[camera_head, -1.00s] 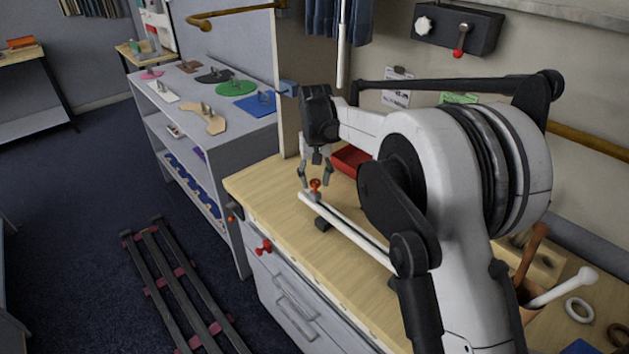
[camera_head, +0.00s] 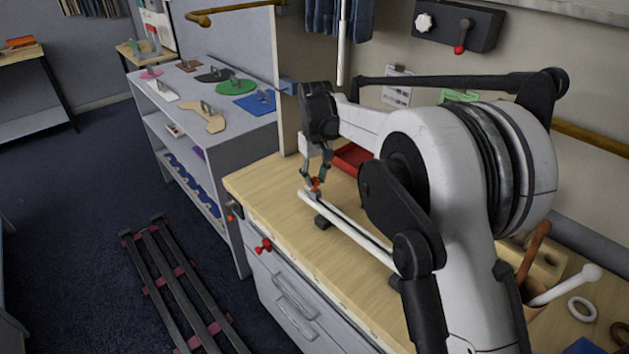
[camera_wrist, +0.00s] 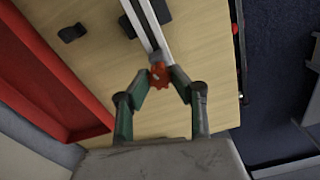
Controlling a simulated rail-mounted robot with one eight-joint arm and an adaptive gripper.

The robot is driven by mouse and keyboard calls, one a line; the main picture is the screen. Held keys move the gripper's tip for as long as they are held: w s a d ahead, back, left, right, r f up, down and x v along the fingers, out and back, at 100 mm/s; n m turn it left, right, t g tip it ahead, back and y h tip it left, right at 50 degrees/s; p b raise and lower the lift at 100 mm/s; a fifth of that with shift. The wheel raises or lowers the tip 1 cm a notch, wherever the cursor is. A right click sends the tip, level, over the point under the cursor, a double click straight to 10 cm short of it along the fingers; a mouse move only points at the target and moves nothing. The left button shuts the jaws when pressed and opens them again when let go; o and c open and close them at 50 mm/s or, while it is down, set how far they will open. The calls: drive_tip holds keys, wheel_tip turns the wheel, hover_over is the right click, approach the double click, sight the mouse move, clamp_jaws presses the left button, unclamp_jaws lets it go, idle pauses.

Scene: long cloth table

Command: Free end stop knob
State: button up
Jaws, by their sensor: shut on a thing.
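The end stop knob (camera_wrist: 158,75) is small and orange-red, with a lobed edge. It sits at the end of a white rail (camera_wrist: 143,25) on the wooden worktop. In the head view the knob (camera_head: 315,184) is partly hidden by my fingers at the rail's near-left end. My gripper (camera_wrist: 160,84) points down at the rail end, with its fingertips shut on the knob from both sides. In the head view my gripper (camera_head: 314,180) is low over the rail (camera_head: 345,228). The stop body under the knob is mostly hidden.
A red tray (camera_head: 352,158) stands behind the rail, close to my gripper. A dark block (camera_wrist: 72,33) lies on the worktop (camera_wrist: 95,75). Red knobs (camera_head: 263,246) stick out at the bench front. A grey shelf unit (camera_head: 235,135) stands to the left.

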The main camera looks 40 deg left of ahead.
sight(315, 179)
drive_tip(key=n+b, duration=0.1)
drive_tip(key=n, duration=0.3)
drive_tip(key=n+b, duration=0.1)
drive_tip(key=n, duration=0.3)
drive_tip(key=shift+n, duration=0.4)
drive_tip(key=n, duration=0.3)
drive_tip(key=shift+b, duration=0.3)
drive_tip(key=n, duration=0.4)
drive_tip(key=shift+b, duration=0.35)
drive_tip(key=o, duration=0.6)
drive_tip(key=shift+n, duration=0.4)
drive_tip(key=o, duration=1.2)
drive_tip(key=shift+r+p, duration=1.8)
drive_tip(key=shift+r, duration=2.2)
